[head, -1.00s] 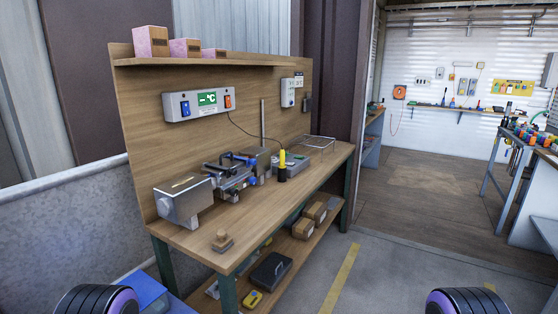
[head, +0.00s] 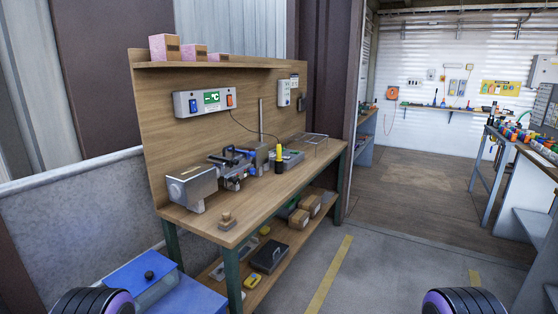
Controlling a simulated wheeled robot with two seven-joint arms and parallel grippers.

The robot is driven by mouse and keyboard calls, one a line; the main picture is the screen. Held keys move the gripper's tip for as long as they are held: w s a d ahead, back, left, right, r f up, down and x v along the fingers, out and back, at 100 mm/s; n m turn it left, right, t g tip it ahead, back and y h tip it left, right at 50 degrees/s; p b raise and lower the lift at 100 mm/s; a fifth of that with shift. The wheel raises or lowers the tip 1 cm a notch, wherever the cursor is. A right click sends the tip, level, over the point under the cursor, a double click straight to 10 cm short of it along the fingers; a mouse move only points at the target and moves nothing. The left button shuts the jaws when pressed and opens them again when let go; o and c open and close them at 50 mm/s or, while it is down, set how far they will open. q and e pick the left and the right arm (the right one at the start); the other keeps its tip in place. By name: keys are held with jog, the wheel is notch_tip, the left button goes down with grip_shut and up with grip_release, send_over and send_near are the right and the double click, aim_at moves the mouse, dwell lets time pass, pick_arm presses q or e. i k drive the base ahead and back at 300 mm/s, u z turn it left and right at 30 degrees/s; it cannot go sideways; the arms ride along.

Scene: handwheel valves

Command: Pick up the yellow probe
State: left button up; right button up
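The yellow probe (head: 279,154) stands upright in a dark holder on the wooden workbench (head: 230,226), right of the middle of the bench top. A thin dark cable runs from the wall display box (head: 205,101) toward it. Only rounded black and purple parts of my two arms show at the bottom left and bottom right edges. Neither gripper's fingers are in view, and both arms are well apart from the probe.
A metal block device (head: 190,188) with blue-handled valve parts sits left of the probe. A grey box (head: 291,156) and a wire rack are near it. A blue box (head: 145,275) stands lower left. The floor right of the bench is clear.

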aim_at(278, 146)
jog(key=z, duration=1)
jog(key=i, duration=1.95)
jog(key=u, duration=0.75)
